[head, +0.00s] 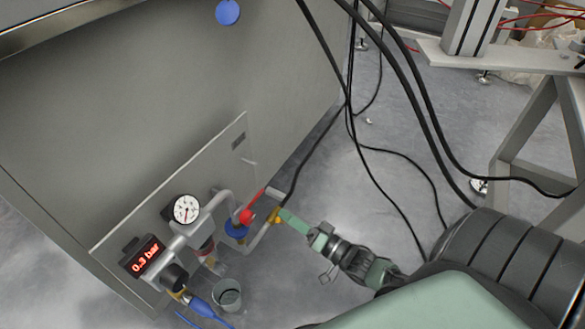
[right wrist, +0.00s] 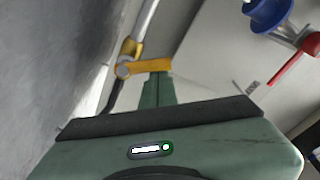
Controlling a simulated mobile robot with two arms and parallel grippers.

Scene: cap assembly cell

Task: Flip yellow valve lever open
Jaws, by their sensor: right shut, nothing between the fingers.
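The yellow valve lever (head: 274,216) sits on the grey pipe at the lower right of the panel. In the right wrist view the lever (right wrist: 150,66) runs sideways from a round pivot on the left, across the pipe. My right gripper (head: 285,214) is shut and empty, reaching in from the lower right. In the right wrist view its fingertips (right wrist: 157,75) are right at the lever's free end and overlap its lower edge; whether they touch cannot be told. My left gripper is not in view.
A red-handled valve (head: 250,210) with a blue part (head: 237,229) is just left of the lever. A pressure gauge (head: 186,209) and a display (head: 143,257) reading 0.3 bar are further left. A cup (head: 227,294) stands below. Black cables (head: 390,195) hang at right.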

